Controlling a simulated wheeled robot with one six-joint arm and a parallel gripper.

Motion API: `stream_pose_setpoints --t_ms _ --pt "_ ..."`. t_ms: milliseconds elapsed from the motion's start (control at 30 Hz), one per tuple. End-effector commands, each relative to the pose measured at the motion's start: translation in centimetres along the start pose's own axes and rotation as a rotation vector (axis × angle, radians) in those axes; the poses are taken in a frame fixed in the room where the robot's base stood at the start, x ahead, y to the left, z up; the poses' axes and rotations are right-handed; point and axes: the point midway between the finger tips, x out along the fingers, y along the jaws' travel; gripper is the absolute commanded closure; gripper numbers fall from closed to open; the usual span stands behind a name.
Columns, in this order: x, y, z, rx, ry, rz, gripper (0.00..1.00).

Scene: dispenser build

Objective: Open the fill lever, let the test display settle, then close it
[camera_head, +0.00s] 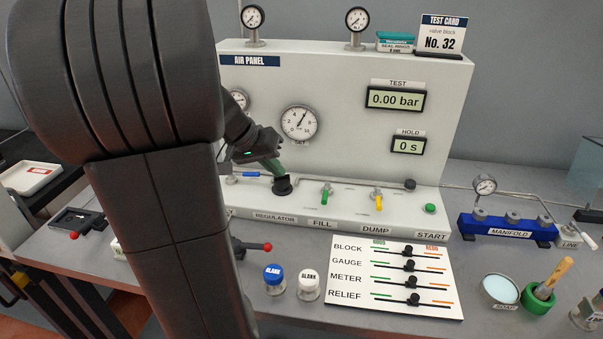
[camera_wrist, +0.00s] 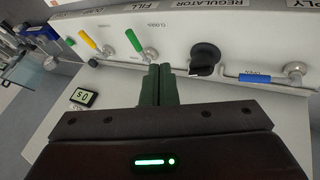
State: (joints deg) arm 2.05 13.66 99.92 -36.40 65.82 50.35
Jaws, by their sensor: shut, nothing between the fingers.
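The fill lever (camera_head: 326,193) is a green handle on the panel's lower ledge, above the FILL label, pointing toward the front. In the wrist view the fill lever (camera_wrist: 134,41) lies beside a small CLOSED mark. The test display (camera_head: 395,99) reads 0.00 bar. My gripper (camera_head: 275,168) is in front of the panel, left of the fill lever and close to the black regulator knob (camera_head: 282,186). In the wrist view my gripper (camera_wrist: 160,72) has its green fingers together and empty, near the lever's pivot; contact cannot be told.
The yellow dump lever (camera_head: 378,200) is right of the fill lever, with the green start button (camera_head: 430,208) beyond. The hold display (camera_head: 408,146) reads 0 s. A slider board (camera_head: 395,278) and two blank caps, blue (camera_head: 273,275) and white (camera_head: 308,281), are in front.

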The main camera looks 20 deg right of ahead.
Motion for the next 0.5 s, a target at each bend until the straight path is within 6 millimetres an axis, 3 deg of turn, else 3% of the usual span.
stream_pose_setpoints --t_ms 500 --pt "0.46 0.01 -0.45 0.013 0.005 0.010 1.00"
